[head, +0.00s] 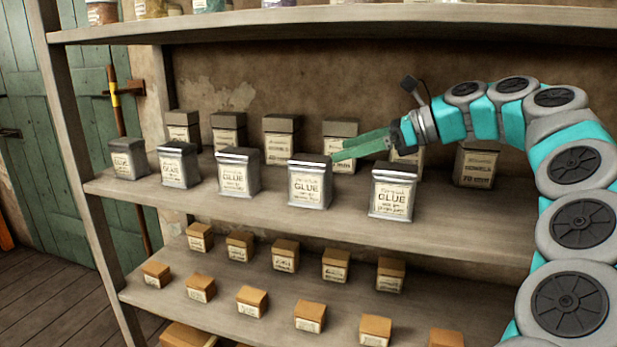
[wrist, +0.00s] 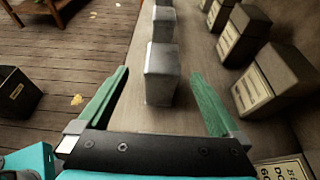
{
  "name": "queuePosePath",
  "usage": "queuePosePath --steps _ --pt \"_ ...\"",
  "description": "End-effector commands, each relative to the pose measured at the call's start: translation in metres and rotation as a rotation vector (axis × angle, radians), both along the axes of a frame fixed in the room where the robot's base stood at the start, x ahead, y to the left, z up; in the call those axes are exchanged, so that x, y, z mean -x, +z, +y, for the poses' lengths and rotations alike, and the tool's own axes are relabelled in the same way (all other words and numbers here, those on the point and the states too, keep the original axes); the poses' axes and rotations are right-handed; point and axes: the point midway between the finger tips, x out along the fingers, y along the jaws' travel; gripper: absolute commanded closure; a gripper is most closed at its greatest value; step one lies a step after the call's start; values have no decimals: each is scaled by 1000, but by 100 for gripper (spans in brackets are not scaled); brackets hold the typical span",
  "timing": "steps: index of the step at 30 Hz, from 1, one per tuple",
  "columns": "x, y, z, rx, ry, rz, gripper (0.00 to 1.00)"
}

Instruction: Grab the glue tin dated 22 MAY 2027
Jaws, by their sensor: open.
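Several silver-grey tins labelled GLUE stand in the front row of the middle shelf in the head view. They include a fourth tin from the left (head: 310,184), a third tin (head: 238,175) and a rightmost tin (head: 392,192). Their date lines are too small to read, so I cannot tell which says 22 MAY 2027. My gripper (head: 346,149) is open and empty, reaching in from the right near the fourth tin's upper right. In the wrist view my gripper (wrist: 160,72) has one green finger on either side of a tin (wrist: 161,77), with gaps at both sides.
Taller dark-lidded tins (head: 281,138) stand in a row behind, close to my fingers. Small brown-lidded boxes (head: 285,255) fill the lower shelf (head: 225,262). The upper shelf board (head: 300,20) runs overhead. A dark bin (wrist: 17,92) stands on the floor in the wrist view.

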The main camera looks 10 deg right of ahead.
Motion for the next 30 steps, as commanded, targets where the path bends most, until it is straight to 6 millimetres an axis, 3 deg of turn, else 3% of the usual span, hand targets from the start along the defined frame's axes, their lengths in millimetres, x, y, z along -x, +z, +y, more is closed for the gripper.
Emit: queuePosePath --steps 21,27,30 --pt "-40 -28 57 -2 0 2 0" --pt "-41 -28 58 -2 -1 1 0" --pt "-41 -28 58 -2 -1 1 9"
